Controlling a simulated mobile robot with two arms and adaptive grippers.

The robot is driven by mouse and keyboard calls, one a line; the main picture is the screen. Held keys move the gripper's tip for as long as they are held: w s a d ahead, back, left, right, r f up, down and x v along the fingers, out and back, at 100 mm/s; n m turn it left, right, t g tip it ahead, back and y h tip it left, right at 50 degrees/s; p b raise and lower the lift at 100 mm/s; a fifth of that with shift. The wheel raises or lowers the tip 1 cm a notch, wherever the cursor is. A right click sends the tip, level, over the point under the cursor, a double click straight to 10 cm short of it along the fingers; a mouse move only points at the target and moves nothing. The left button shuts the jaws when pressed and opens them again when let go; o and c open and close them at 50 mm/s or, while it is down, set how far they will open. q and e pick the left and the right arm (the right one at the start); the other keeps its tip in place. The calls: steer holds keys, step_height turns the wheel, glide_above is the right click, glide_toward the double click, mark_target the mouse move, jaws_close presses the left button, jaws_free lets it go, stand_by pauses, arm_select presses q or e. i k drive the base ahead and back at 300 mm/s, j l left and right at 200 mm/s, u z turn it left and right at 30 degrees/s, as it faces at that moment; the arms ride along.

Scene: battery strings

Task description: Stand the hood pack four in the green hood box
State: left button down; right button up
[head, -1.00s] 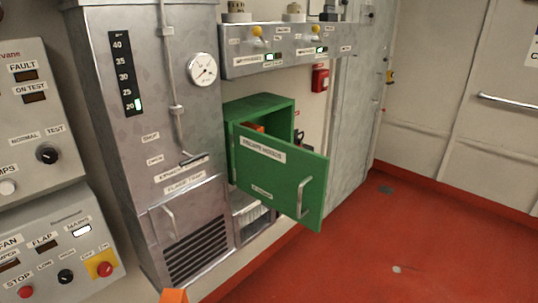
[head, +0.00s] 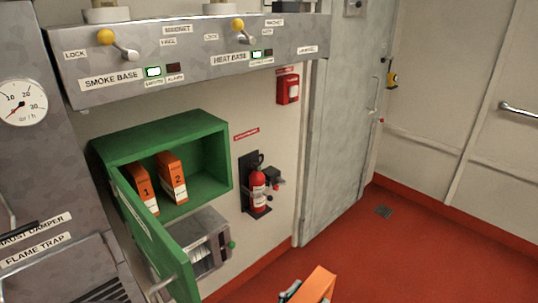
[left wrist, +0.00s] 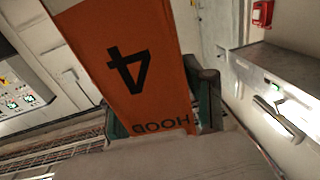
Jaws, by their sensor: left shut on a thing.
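The green hood box (head: 215,150) hangs on the wall in the head view, its door (head: 150,235) swung open to the lower left. Inside, orange packs marked 1 (head: 143,188) and 2 (head: 172,178) stand upright toward the left. The right part of its floor is bare. The hood pack four (head: 317,286) is orange and shows at the bottom edge, apart from the box. In the left wrist view the pack (left wrist: 120,50) shows a 4 and HOOD upside down. My left gripper (left wrist: 160,118) is shut on it, a finger on each side. My right gripper is not in view.
A grey case (head: 205,245) with a green knob sits under the box. A red extinguisher (head: 258,190) hangs to the right. A metal panel (head: 200,55) with yellow-knobbed levers juts out above. The red floor (head: 400,250) at right is clear.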

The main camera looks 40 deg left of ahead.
mark_target(201, 183)
steer(key=i+l+u, duration=0.1)
steer(key=i+u, duration=0.15)
steer(key=i, duration=0.25)
steer(key=i+l+u, duration=0.15)
steer(key=i+u, duration=0.15)
steer(key=i, duration=0.2)
